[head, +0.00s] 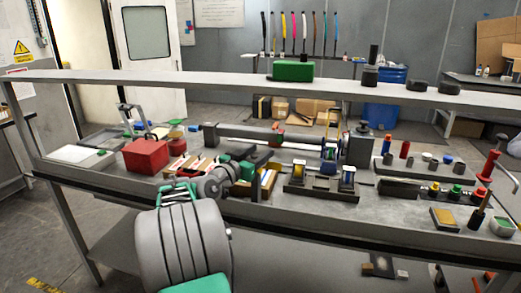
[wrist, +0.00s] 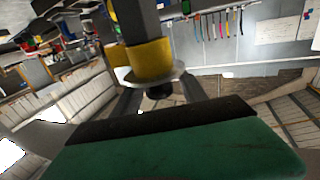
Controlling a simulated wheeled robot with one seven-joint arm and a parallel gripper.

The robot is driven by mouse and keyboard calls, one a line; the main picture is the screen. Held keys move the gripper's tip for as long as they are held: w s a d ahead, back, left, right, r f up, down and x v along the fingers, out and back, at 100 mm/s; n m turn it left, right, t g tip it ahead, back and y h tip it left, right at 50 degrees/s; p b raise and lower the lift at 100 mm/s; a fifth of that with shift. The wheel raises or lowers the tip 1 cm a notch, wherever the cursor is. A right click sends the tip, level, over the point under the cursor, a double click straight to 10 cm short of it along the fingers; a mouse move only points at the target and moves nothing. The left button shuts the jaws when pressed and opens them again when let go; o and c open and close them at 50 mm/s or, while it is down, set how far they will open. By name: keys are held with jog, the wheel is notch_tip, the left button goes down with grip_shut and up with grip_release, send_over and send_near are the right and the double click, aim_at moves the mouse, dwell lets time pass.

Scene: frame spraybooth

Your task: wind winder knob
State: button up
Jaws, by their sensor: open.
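The winder (head: 320,192) stands on the bench, a dark base with spools that show yellow and blue. My gripper (head: 246,170) is just left of it, its jaws open, with green fingers. In the wrist view, a green finger (wrist: 180,150) with a dark edge fills the bottom. Beyond it is a yellow cylindrical part (wrist: 152,62) with a pale round flange (wrist: 150,79) and a small dark piece under it. I cannot tell whether this dark piece is the winder knob. No contact with the finger is visible. My arm hides part of the bench in the head view.
A red box (head: 146,156) and a pale flat case (head: 80,156) lie to the left. A long grey cylinder (head: 240,134) lies behind. Small tools and a red-handled lever (head: 489,165) stand right. A raised shelf (head: 200,81) crosses above the bench with a green box (head: 293,71).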

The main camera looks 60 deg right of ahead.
jog(key=shift+s+d, duration=0.15)
jog(key=shift+d, duration=0.55)
jog(key=shift+c, duration=0.4)
grip_shut()
